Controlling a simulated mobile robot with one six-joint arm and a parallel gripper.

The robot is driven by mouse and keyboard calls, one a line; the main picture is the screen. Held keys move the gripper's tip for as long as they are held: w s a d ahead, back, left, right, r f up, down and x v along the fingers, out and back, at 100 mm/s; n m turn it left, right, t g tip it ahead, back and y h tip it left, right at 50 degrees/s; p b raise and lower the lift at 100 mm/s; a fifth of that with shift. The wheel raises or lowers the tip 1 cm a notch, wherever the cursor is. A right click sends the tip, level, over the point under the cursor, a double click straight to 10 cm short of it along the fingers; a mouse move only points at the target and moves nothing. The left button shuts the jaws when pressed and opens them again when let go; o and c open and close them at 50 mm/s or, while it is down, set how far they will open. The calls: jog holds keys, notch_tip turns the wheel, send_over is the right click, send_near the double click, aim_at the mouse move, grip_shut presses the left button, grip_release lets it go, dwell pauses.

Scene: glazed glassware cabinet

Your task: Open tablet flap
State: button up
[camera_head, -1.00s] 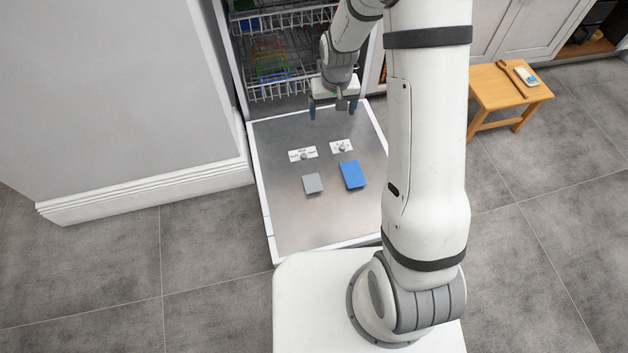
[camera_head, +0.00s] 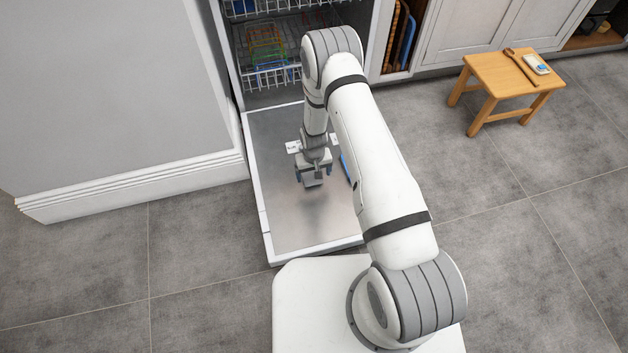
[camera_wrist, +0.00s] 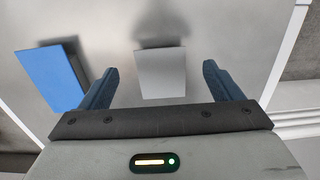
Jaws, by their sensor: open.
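The open dishwasher door (camera_head: 285,225) lies flat and carries a small grey flap (camera_head: 312,184) and a blue flap (camera_head: 345,166). I cannot tell from any lettering which one is the tablet flap. My gripper (camera_head: 313,173) is open and empty, pointing down over the grey flap. In the wrist view, the grey flap (camera_wrist: 163,75) lies between the two blue fingers of my gripper (camera_wrist: 160,70), apart from both. The blue flap (camera_wrist: 52,78) lies outside the left finger. Its head-view image is mostly hidden behind my arm. The grey flap looks shut.
White label plates (camera_head: 293,147) sit behind the flaps, partly covered by my arm. The dishwasher rack (camera_head: 270,75) with coloured items is at the back. A wall with skirting (camera_head: 135,180) stands left, a wooden stool (camera_head: 505,80) right.

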aim_at(314, 183)
jog(key=shift+f+b, duration=0.45)
jog(key=shift+f, duration=1.55)
jog(key=shift+c, duration=0.5)
